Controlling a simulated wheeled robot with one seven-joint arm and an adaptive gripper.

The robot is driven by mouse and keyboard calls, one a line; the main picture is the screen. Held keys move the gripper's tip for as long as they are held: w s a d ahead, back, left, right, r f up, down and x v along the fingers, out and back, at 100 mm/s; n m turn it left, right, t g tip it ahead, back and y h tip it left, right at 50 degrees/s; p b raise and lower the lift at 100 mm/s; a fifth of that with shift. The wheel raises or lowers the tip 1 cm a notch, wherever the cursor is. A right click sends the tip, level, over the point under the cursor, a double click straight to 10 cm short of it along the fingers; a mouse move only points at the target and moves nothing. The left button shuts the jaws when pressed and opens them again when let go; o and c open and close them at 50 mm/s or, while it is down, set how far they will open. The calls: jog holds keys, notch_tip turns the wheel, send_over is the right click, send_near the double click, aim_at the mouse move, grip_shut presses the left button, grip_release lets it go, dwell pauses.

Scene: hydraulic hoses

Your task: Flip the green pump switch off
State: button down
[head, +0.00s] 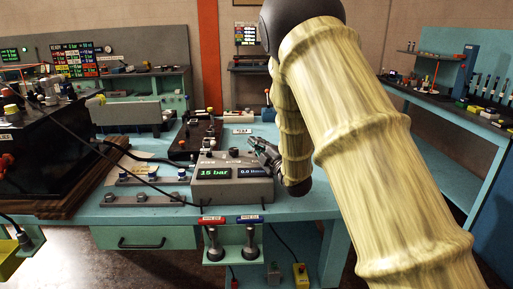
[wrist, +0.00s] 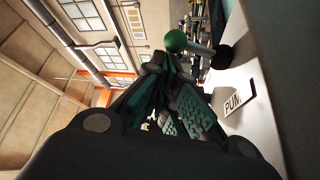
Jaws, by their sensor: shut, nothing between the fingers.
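The green pump switch shows in the wrist view as a green ball knob (wrist: 176,41) on a metal lever that rises from a black base on a grey surface. A white label (wrist: 238,98) partly reading "PUM" lies beside it. My gripper (wrist: 163,66) is shut and empty, its fingertips close to the knob; I cannot tell if they touch. In the head view my gripper (head: 262,147) is at the top right of the grey control box (head: 233,190), which displays "15 bar". The switch is hard to make out there, by the fingers.
The box stands on a teal workbench (head: 310,206). Red (head: 212,219) and blue (head: 250,219) labelled fittings hang at its front edge. A dark machine (head: 45,150) with cables stands at left. Metal blocks (head: 140,200) lie left of the box. Another bench (head: 450,110) is at right.

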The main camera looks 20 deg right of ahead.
jog(key=shift+s+a, duration=0.15)
jog(key=v, duration=1.1)
jog(key=shift+s+d, duration=0.2)
jog(key=shift+s, duration=0.15)
jog(key=shift+f, duration=0.15)
